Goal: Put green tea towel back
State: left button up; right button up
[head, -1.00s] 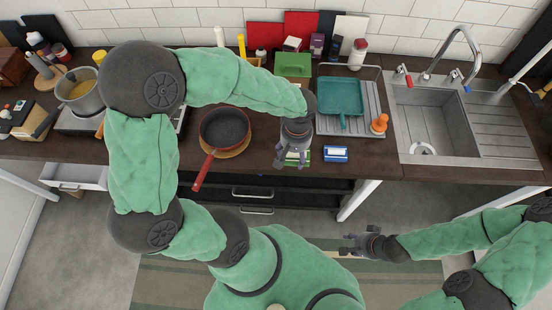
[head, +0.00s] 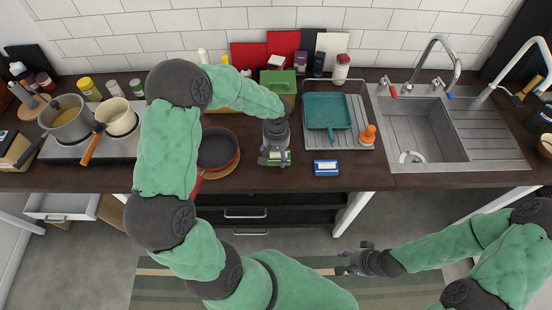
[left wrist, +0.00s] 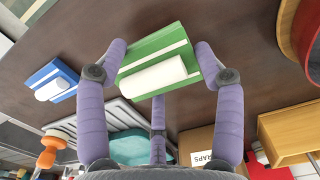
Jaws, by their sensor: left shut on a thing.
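The green tea towel (head: 285,158) is a folded green block with white stripes. In the left wrist view the towel (left wrist: 150,48) sits between the purple fingers of my left gripper (left wrist: 160,62), which is shut on it. In the head view my left gripper (head: 273,156) holds it at the front of the dark counter, before the teal pan; I cannot tell whether it touches the counter. A similar blue-and-white towel (head: 326,168) lies to its right, also in the left wrist view (left wrist: 52,82). My right gripper (head: 352,262) is empty, its fingers spread, in front of the counter.
A dark frying pan (head: 217,147) is left of my left gripper. A green box (head: 279,80) is behind it. Bare counter (head: 365,178) lies right of the blue towel.

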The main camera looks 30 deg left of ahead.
aim_at(276, 158)
pick_arm(q)
jog(key=shift+w+a+f, duration=0.35)
jog(key=shift+w+f, duration=0.1)
jog(key=shift+f, duration=0.2)
jog(key=shift+f+b, duration=0.35)
jog(key=shift+f, duration=1.05)
jog(key=shift+f, duration=0.15)
jog(key=o, duration=1.2)
notch_tip(276, 158, up, 12)
jog(key=shift+r+p, duration=0.15)
jog(key=shift+p, duration=0.9)
